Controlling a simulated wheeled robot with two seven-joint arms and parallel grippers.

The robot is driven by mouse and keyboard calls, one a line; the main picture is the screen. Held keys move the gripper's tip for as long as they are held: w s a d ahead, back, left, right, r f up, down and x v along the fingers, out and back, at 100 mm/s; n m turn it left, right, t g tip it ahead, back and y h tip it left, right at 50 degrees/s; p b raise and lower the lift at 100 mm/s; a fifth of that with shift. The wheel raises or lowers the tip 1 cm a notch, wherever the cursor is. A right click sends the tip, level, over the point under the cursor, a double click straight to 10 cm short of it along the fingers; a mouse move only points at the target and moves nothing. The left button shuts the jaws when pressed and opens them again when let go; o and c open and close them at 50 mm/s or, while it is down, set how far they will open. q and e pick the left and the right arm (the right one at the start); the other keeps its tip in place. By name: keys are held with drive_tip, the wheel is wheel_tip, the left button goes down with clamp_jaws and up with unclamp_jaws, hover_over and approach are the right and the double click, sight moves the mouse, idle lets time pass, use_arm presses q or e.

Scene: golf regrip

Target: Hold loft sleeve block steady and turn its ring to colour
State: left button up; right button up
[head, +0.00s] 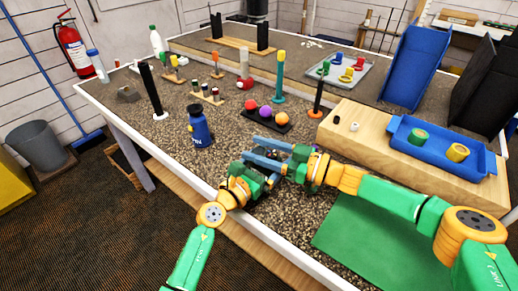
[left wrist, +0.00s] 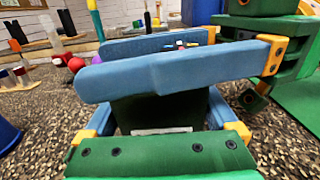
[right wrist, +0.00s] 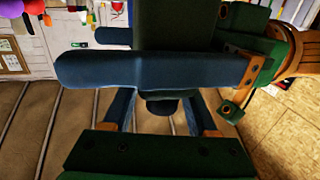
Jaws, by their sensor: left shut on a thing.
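My left gripper (head: 264,160) is shut on the dark green loft sleeve block (left wrist: 160,112), whose sides sit between its blue fingers in the left wrist view. The block also shows in the right wrist view (right wrist: 165,25), where a small dark round part projects from its near end. My right gripper (head: 275,150) comes in crosswise from the right; its two blue fingers are apart, on either side of that end. I see a gap beside the dark part, so it looks unclamped.
A blue bottle (head: 199,128) stands left of the grippers. A dark rack with coloured balls (head: 265,113) lies just behind. A wooden platform with a blue tray (head: 440,163) is at the right. The green mat (head: 365,245) in front is clear.

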drive_tip(key=v, duration=1.2)
drive_tip(key=shift+s, duration=0.1)
